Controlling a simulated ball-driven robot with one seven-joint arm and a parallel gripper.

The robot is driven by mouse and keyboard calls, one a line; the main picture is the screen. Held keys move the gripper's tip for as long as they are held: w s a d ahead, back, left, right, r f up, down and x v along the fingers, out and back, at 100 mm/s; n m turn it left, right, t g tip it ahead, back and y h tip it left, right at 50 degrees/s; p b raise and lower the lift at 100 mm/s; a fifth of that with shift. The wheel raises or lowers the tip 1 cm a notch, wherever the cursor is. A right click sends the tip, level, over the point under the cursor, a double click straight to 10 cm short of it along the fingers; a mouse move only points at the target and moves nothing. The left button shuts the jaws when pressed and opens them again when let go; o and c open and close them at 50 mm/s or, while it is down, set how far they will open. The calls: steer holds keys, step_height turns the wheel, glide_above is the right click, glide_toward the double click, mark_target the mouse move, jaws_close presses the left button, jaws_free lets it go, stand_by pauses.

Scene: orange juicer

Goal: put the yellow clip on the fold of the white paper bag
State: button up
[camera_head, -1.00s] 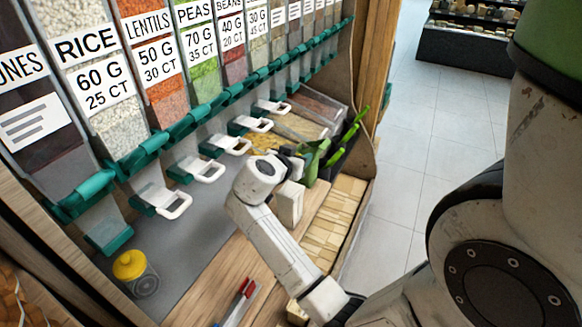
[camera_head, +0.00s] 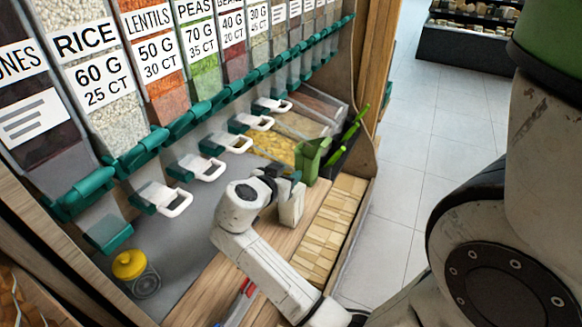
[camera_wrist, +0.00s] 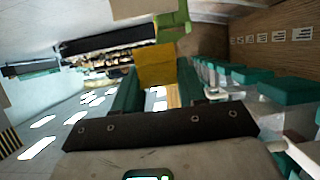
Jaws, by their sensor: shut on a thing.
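The yellow clip (camera_wrist: 156,66) is a flat yellow piece between the teal fingertips of my gripper (camera_wrist: 158,85) in the wrist view. My gripper is shut on it. In the head view my gripper (camera_head: 288,178) is above the wooden counter, close to the top of a small upright whitish block, which looks like the white paper bag (camera_head: 291,206). I cannot tell whether they touch. The clip is not clear in the head view. A pale beige patch at the wrist view's top edge may be the bag, but its fold cannot be made out.
A green container (camera_head: 310,158) stands just behind the bag. Dispensers with white handles (camera_head: 203,168) line the left. A yellow-lidded jar (camera_head: 130,266) stands on the grey mat. Red and blue tools (camera_head: 241,301) lie at the front. Wooden blocks (camera_head: 330,230) fill the right side.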

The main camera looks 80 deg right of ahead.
steer(key=shift+a+f, duration=0.35)
step_height(320, 180, down, 3)
steer(key=b, duration=0.3)
steer(key=shift+r, duration=0.15)
steer(key=shift+a+b, duration=0.1)
steer(key=shift+b, duration=0.35)
stand_by(0.7)
steer(key=o, duration=1.1)
steer(key=v, duration=1)
steer(key=shift+w+a, duration=0.15)
steer(key=shift+a, duration=0.2)
